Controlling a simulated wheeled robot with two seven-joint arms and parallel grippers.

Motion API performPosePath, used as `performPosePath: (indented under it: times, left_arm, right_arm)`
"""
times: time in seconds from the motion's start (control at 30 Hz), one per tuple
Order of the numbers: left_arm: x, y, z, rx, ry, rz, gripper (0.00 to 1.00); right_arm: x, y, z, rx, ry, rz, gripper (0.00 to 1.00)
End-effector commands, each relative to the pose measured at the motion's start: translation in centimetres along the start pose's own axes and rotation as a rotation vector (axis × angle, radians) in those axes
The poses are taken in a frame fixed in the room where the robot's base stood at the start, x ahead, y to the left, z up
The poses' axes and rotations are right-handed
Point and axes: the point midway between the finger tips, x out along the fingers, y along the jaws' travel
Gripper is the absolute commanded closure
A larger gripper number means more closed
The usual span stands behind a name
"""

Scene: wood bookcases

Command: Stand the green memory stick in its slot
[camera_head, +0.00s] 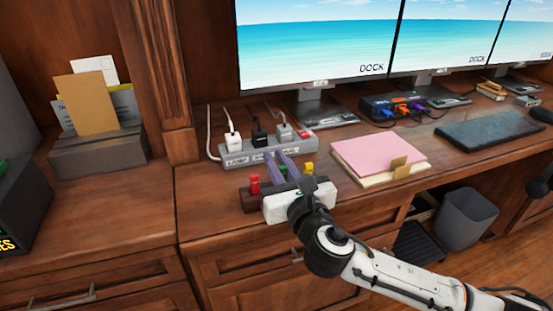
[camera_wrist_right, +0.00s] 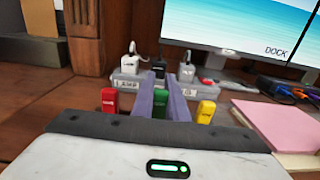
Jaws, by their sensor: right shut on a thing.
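The green memory stick (camera_wrist_right: 160,104) is upright between the two purple-grey fingers of my right gripper (camera_wrist_right: 164,88), which is shut on it. In the head view my right gripper (camera_head: 278,160) reaches over the dark wooden holder (camera_head: 247,204) on the desk. A red stick (camera_head: 254,184) stands in the holder on the left and a yellow stick (camera_head: 308,168) on the right. The red stick (camera_wrist_right: 109,101) and yellow stick (camera_wrist_right: 205,112) flank the green one in the wrist view. My gripper hides the green stick's lower end, so I cannot tell whether it is in a slot. My left gripper is not in view.
A grey power strip (camera_head: 236,155) with several plugs lies just behind the holder. A pink notepad (camera_head: 375,155) lies to the right. A letter holder (camera_head: 100,153) stands at left. Monitors (camera_head: 315,45) line the back. The desk is clear left of the holder.

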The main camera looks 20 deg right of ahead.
Motion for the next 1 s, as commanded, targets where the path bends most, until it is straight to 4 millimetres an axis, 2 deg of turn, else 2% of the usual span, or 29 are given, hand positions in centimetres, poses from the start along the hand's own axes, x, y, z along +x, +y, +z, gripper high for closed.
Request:
performPosePath:
  times: [0.17,0.2,0.3,0.33,0.73,1.0]
  left_arm:
    - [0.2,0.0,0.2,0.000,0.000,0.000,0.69]
    - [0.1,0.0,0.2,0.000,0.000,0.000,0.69]
    - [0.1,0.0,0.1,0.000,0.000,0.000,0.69]
    - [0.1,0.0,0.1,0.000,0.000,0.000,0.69]
    - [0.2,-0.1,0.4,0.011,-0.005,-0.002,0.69]
    - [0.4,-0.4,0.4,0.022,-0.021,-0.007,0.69]
  right_arm:
    - [0.0,0.0,-0.5,0.001,0.001,0.000,1.00]
    - [0.0,0.0,-0.5,0.001,0.001,0.001,0.84]
    - [0.0,0.0,-0.5,0.001,0.000,0.001,0.67]
    - [0.0,0.0,-0.5,0.001,0.000,0.001,0.65]
    - [-0.1,0.0,-0.4,0.001,0.000,0.001,0.65]
    - [-5.6,0.0,-0.4,0.001,0.004,0.003,0.65]
